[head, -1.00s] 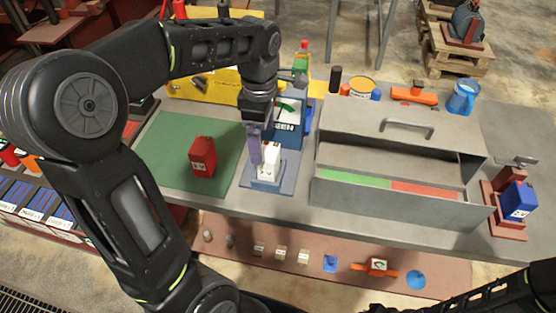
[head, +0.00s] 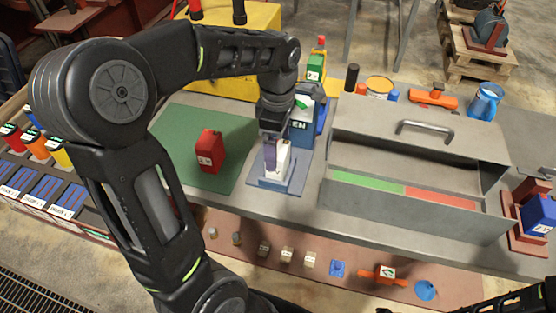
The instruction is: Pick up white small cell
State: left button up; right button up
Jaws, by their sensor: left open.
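The white small cell (head: 283,159) stands upright on a blue-grey stand (head: 277,183) in the middle of the bench. My left gripper (head: 275,153) comes down from above and is at the cell. Its purple-grey finger lies along the cell's left side. The gripper is open, and its other finger is hard to make out. I cannot tell whether the finger touches the cell. My right gripper is not in view; only part of my right arm shows at the bottom right.
A red cell (head: 209,151) stands on the green mat (head: 176,129) to the left. A grey box (head: 420,160) with green and red sections stands right of the stand. A blue cell (head: 540,214) sits in a red holder at far right. Small parts lie on the lower shelf (head: 308,274).

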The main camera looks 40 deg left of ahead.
pick_arm(q)
jog(key=shift+f, duration=0.1)
notch_tip(320, 180, down, 5)
jog(key=shift+p, duration=0.55)
jog(key=shift+c, duration=0.6)
grip_shut()
dwell(0.6)
